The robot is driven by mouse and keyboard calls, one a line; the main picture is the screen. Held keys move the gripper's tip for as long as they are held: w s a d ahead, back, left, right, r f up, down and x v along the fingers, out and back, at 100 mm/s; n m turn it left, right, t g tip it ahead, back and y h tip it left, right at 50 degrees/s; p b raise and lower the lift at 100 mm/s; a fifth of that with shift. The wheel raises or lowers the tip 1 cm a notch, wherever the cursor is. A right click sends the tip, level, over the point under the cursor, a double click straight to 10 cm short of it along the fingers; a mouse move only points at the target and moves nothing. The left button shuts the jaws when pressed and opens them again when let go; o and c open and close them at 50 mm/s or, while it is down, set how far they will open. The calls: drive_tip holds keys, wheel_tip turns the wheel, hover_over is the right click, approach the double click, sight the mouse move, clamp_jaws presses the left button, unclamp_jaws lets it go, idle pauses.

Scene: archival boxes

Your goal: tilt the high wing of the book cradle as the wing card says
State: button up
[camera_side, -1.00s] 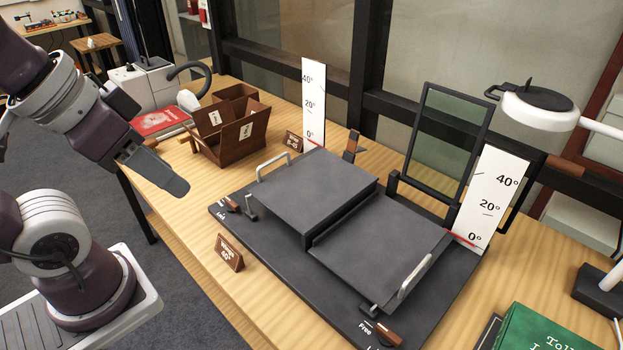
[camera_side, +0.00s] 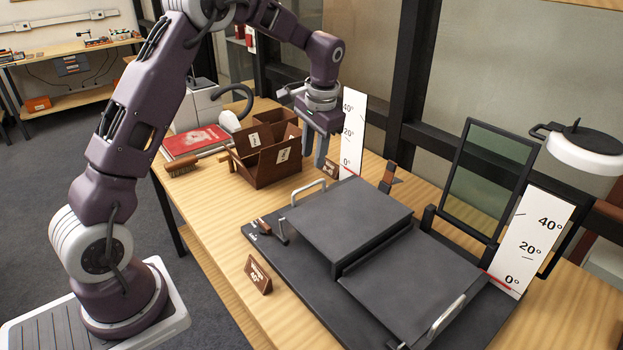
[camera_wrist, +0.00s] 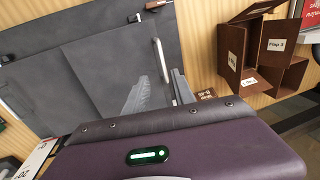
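The book cradle has a black base (camera_side: 285,262) with two dark grey wings. The raised high wing (camera_side: 350,222) lies flat, with a pale bar handle (camera_side: 307,190) at its far left edge. The lower wing (camera_side: 415,290) also lies flat. A brown card (camera_side: 258,275) at the front appears to read "Wings 40°". The high wing's scale (camera_side: 352,130) has its red mark near 0°. My gripper (camera_side: 315,162) points down, empty, above the table behind the handle; its fingers are apart. In the wrist view the handle (camera_wrist: 160,60) shows beyond the fingers (camera_wrist: 157,97).
A brown box with flaps (camera_side: 268,160) stands left of my gripper. A small brown card (camera_side: 330,169) stands behind the high wing. A brown lever (camera_side: 264,227) sits at the base's left corner. A second scale (camera_side: 532,245) and a dark framed pane (camera_side: 485,175) stand right.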

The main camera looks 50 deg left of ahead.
sight(310, 185)
drive_tip(key=f, duration=0.3)
drive_tip(key=a+f, duration=0.1)
drive_tip(key=f, duration=0.2)
drive_tip(key=w+a+f, duration=0.1)
drive_tip(key=f, duration=0.2)
drive_tip(key=shift+a, duration=0.2)
clamp_jaws()
idle(0.9)
